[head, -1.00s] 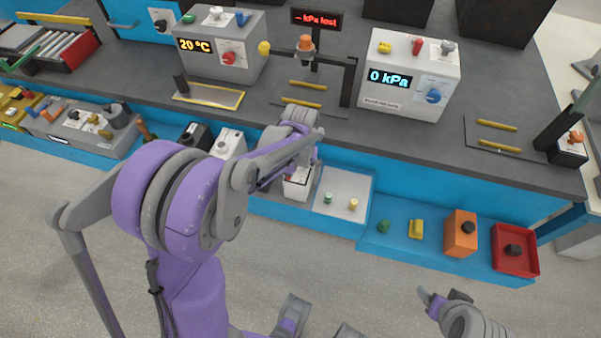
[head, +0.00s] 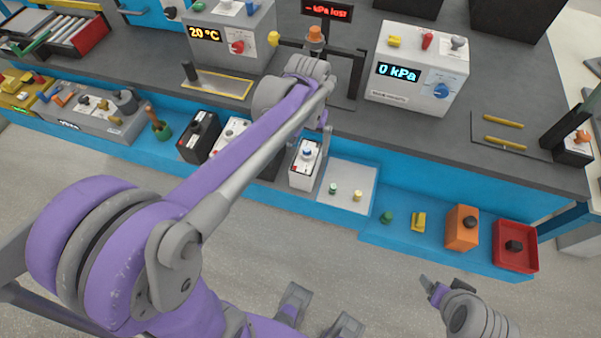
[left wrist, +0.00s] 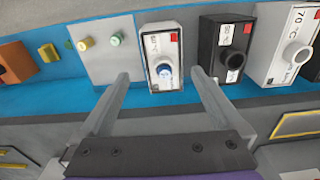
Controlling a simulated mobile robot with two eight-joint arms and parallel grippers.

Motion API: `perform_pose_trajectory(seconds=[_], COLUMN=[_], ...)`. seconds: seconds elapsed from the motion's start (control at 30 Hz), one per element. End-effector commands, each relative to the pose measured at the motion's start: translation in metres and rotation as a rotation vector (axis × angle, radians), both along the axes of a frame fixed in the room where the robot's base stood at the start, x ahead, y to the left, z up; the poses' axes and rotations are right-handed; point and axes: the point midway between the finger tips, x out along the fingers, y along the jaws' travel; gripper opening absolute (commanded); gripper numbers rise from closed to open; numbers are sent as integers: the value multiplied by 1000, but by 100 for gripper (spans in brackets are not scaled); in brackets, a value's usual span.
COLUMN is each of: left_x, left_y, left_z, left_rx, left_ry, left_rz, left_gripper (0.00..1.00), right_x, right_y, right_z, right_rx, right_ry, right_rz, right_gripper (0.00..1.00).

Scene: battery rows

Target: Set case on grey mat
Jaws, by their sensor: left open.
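A white case with a blue knob (head: 306,164) stands upright on the low blue shelf, just left of a light grey mat (head: 345,174). In the left wrist view the same case (left wrist: 153,44) appears beyond and between my spread fingers. My left gripper (left wrist: 158,82) is open and empty, apart from the case. In the head view its fingers are mostly hidden by my forearm. The light grey mat (left wrist: 97,63) carries a green and a yellow peg. My right gripper (head: 429,284) is low at the right, over the floor.
A black case (head: 198,138) and a white box (head: 231,132) stand left of the case. Green and yellow pieces, an orange block (head: 461,229) and a red tray (head: 534,258) are to the right. The worktop above holds the 0 kPa box (head: 418,70) and a frame.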

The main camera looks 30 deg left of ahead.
Motion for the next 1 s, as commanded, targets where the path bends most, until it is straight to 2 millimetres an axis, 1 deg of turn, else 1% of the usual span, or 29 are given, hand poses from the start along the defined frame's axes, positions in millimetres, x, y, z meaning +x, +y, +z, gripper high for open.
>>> perform_pose_trajectory(seconds=[0.03, 0.17, 0.2, 0.3, 0.4, 0.5, 0.6, 0.67, 1.0], left_x=[-15, -55, -68, -99, -124, -141, -151, -154, -154], left_y=[-7, -25, -31, -42, -50, -55, -58, -59, -59], left_z=[3, 5, 3, -4, -13, -22, -29, -31, -30], left_rx=[3, 17, 20, 30, 37, 41, 44, 46, 46], left_ry=[-27, -125, -158, -237, -306, -357, -387, -396, -401], left_rz=[-17, -71, -88, -130, -165, -190, -205, -210, -212], left_gripper=[100, 100, 100, 100, 100, 100, 100, 100, 100], right_x=[0, 0, 0, 0, 0, 0, 0, 0, 0], right_y=[0, 0, 0, 0, 0, 0, 0, 0, 0], right_z=[0, 0, 0, 0, 0, 0, 0, 0, 2], right_rx=[0, 0, 0, 0, 0, 0, 0, 0, 0], right_ry=[0, 0, 0, 0, 0, 0, 0, 0, -1], right_rz=[0, 0, 0, 0, 0, 0, 0, 0, 0], right_gripper=[75, 75, 75, 75, 75, 75, 75, 75, 75])
